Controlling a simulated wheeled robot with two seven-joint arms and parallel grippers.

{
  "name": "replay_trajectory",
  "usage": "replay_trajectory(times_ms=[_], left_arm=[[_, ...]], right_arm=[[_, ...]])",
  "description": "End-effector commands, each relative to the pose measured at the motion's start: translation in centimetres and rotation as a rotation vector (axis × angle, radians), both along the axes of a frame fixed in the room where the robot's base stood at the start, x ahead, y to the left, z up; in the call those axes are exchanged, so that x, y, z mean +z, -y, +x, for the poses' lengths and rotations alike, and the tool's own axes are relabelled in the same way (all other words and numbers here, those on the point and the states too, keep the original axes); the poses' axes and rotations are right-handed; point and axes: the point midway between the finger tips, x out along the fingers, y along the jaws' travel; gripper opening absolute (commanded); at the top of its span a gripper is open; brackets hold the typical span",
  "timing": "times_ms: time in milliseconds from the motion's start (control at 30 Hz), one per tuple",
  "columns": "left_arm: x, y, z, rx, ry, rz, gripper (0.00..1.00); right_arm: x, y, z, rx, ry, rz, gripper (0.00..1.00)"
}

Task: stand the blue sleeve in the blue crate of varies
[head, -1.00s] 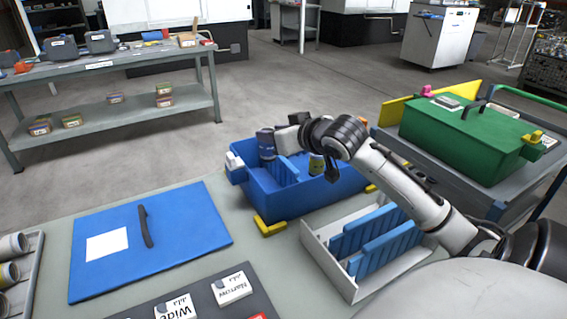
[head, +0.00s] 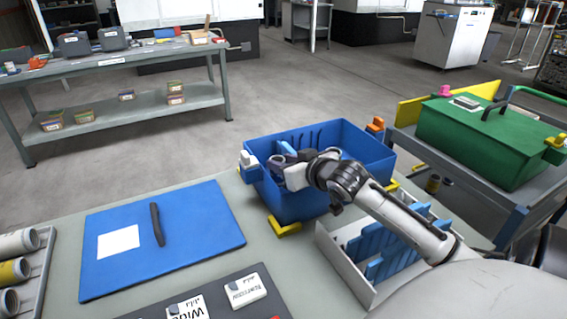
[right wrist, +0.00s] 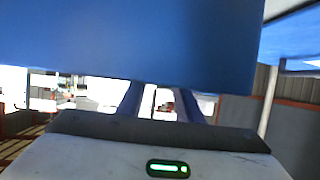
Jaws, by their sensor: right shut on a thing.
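Only the sleeve's upper part shows; the crate wall and gripper hide the rest. I cannot tell whether it touches the crate floor. In the right wrist view, a broad blue surface (right wrist: 130,45) fills the top; I cannot tell whether it is sleeve or crate. My left gripper is out of view.
A white tray (head: 335,262) with blue dividers stands in front of the crate, below my right arm. A blue lid (head: 190,225) with a black handle lies left. A green crate (head: 480,145) is on a cart at right.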

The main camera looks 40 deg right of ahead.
Motion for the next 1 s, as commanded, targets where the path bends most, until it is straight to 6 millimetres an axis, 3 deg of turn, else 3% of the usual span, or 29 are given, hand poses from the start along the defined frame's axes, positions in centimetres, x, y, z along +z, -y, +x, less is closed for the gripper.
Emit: replay_trajectory(times_ms=[200,633,667,733,767,1000], left_arm=[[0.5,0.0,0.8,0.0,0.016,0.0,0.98],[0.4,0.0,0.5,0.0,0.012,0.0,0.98],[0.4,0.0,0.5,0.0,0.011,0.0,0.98],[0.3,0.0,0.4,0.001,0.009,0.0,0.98],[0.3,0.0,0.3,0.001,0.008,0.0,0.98],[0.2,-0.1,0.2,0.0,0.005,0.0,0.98]], right_arm=[[0.0,0.0,0.0,0.0,0.004,-0.001,0.01],[-1.0,0.0,0.1,0.001,0.004,-0.003,0.01],[-1.2,0.0,0.0,0.0,0.0,-0.002,0.36],[-1.1,0.0,0.0,-0.001,0.0,-0.001,0.47],[-1.1,0.0,0.0,-0.001,0.0,-0.001,0.51],[-1.0,0.0,0.0,-0.001,0.0,-0.001,0.51]])
